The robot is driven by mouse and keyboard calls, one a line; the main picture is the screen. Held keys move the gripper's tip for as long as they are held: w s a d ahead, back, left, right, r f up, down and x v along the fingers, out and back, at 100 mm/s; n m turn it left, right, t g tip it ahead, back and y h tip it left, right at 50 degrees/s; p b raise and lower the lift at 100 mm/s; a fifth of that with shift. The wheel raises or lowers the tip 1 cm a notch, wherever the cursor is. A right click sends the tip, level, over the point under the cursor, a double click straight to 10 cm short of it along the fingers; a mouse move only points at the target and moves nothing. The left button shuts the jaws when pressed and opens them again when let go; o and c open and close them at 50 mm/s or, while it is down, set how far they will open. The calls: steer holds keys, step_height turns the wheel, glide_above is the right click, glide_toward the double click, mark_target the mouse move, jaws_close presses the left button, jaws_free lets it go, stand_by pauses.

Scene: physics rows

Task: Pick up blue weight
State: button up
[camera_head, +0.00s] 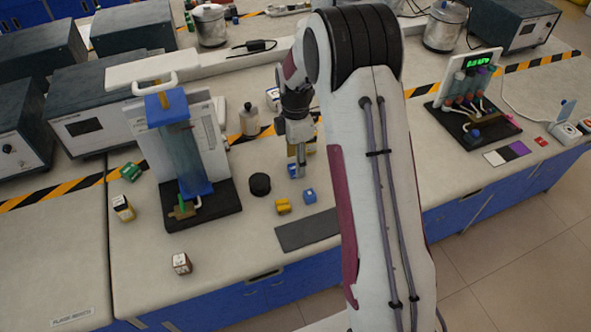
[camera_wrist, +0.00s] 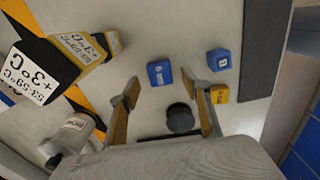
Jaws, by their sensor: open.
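Two small blue blocks show in the wrist view. One blue block with pale markings (camera_wrist: 159,72) lies on the bench in line with the gap between my fingertips. The other blue block, with a white label (camera_wrist: 220,59), lies to its right; a blue block also shows in the head view (camera_head: 309,196), right of and nearer than my gripper. My gripper (camera_wrist: 161,84) is open, pointing down above the bench, and nothing is seen held.
A yellow block (camera_wrist: 219,93) and a black round piece (camera_wrist: 180,118) lie close by. A dark mat (camera_head: 308,230) is in front. A stand with a blue column (camera_head: 180,155) rises at left. Labelled boxes (camera_wrist: 84,48) and a bottle (camera_wrist: 68,136) are near my gripper.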

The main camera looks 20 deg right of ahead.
steer(key=shift+f, duration=1.4)
steer(key=shift+c, duration=0.3)
jaws_close()
